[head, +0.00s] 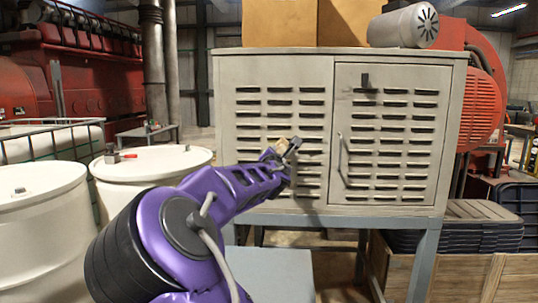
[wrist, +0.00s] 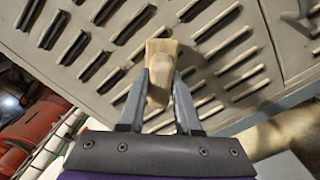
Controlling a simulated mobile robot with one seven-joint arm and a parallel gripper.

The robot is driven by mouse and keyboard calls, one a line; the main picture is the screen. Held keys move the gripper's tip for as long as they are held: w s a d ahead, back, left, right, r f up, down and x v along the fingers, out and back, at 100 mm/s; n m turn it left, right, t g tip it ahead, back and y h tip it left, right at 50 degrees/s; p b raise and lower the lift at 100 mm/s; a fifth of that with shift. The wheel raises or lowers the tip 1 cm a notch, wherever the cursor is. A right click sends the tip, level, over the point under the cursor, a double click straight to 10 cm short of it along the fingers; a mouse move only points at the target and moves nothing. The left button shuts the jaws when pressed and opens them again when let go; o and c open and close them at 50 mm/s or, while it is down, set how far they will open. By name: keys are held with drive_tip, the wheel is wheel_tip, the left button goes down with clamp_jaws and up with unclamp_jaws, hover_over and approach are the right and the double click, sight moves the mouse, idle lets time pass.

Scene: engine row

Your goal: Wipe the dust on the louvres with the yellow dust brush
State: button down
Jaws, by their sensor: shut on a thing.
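The louvres (head: 280,103) are rows of short slots in the left front panel of a grey cabinet. They also show in the wrist view (wrist: 237,57). More louvres (head: 394,130) cover the door on the right. My gripper (head: 284,153) is in front of the lower right part of the left panel. It is shut on a pale yellow-tan block, seemingly the dust brush (wrist: 161,50), which also shows in the head view (head: 274,143). The brush's far end is close to the louvres; I cannot tell whether it touches. Its bristles are hidden. Dust is not clearly distinguishable.
The door has a handle (head: 342,160) and a dark latch (head: 366,80). Cardboard boxes (head: 280,22) and a grey motor (head: 404,26) stand on the cabinet. White drums (head: 40,225) stand at the left. A wooden crate (head: 465,272) is at the lower right.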

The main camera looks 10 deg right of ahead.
drive_tip(key=d, duration=0.2)
drive_tip(key=s+d, duration=0.1)
drive_tip(key=d, duration=0.1)
drive_tip(key=shift+s, duration=0.15)
drive_tip(key=shift+s+a, duration=0.1)
drive_tip(key=shift+s, duration=0.05)
drive_tip(key=shift+v, duration=2.9)
drive_tip(key=shift+v, duration=1.45)
